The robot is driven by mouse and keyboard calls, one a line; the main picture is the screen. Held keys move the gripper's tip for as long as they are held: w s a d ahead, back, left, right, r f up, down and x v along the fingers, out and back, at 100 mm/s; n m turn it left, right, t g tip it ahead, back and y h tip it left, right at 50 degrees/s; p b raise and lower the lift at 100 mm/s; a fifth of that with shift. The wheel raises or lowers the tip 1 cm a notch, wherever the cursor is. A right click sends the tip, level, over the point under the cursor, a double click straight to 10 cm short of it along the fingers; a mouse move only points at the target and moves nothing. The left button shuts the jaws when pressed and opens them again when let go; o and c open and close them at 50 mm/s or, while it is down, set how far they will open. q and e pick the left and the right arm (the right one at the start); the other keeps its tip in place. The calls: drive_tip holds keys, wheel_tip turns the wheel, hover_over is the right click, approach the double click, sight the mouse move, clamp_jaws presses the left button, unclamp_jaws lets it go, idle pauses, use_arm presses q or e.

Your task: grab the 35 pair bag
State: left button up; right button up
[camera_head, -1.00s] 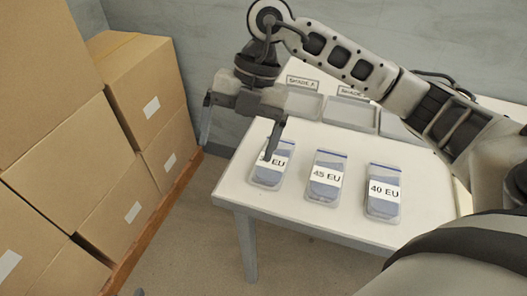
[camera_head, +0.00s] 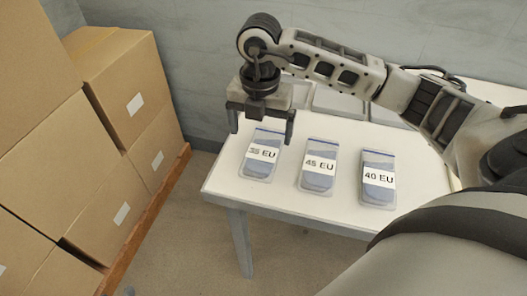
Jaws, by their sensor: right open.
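The 35 pair bag (camera_head: 261,154) lies flat at the left end of a row on the white table, a clear bag with a blue top edge and a white label. The first digit of its label is hard to read. The 45 EU bag (camera_head: 318,166) lies in the middle and the 40 EU bag (camera_head: 377,178) at the right. My right gripper (camera_head: 261,135) points down with its fingers apart, above and behind the 35 bag's top edge, with nothing between them. My left gripper is not in view.
The white table (camera_head: 285,207) has bare room in front of the bags. Grey trays (camera_head: 335,104) stand behind them, partly hidden by my right arm. Cardboard boxes (camera_head: 130,90) are stacked at the left, apart from the table.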

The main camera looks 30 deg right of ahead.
sight(264, 148)
drive_tip(key=f, duration=0.5)
drive_tip(key=shift+s+d, duration=0.15)
drive_tip(key=shift+d, duration=0.15)
drive_tip(key=shift+r, duration=0.1)
drive_tip(key=c, duration=1.1)
drive_tip(key=shift+c, duration=0.2)
